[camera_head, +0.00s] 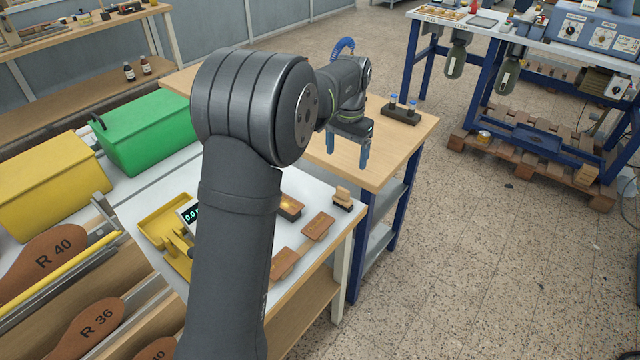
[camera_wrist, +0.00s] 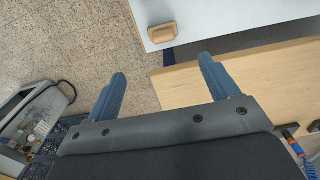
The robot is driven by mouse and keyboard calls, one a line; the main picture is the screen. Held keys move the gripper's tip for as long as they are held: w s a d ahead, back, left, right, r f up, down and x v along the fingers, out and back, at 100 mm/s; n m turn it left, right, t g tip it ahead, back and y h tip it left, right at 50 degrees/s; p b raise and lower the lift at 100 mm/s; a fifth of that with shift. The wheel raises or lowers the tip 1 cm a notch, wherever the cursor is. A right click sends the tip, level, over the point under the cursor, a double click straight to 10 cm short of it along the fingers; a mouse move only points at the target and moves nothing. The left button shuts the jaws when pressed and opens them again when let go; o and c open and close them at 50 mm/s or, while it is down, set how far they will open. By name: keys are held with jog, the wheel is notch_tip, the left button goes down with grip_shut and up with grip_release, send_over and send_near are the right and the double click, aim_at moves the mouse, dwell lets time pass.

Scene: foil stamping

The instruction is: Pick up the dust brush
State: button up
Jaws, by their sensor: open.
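The dust brush (camera_head: 343,197) has a pale wooden handle over a dark base. It stands near the right corner of the white work table (camera_head: 332,232). In the wrist view its handle (camera_wrist: 162,33) shows from above, close to the table's edge. My gripper (camera_head: 348,154) has two blue fingers, spread apart with nothing between them. It hangs over the neighbouring wooden table, beyond the brush and apart from it. In the wrist view the brush lies ahead of the fingertips (camera_wrist: 162,70), sideways between them.
Brown leather pieces (camera_head: 318,227) lie left of the brush, beside a yellow tray (camera_head: 160,212) and a scale display (camera_head: 189,212). A dark stand with blue-capped items (camera_head: 401,112) is on the wooden table (camera_head: 390,150). My arm hides part of the white table.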

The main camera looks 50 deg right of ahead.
aim_at(343, 188)
notch_tip(343, 188, down, 12)
jog(key=shift+r, duration=0.1)
jog(key=shift+w+d+f, duration=0.15)
jog(key=shift+f, duration=1.2)
jog(key=shift+w+d+f, duration=0.1)
jog(key=shift+f, duration=1.2)
jog(key=c, duration=1.1)
jog(key=shift+r, duration=0.1)
jog(key=shift+r, duration=0.5)
notch_tip(343, 188, up, 3)
jog(key=shift+f, duration=0.1)
jog(key=s+a+r, duration=0.2)
jog(key=s+r, duration=0.5)
jog(key=s, duration=0.4)
jog(key=shift+s, duration=0.25)
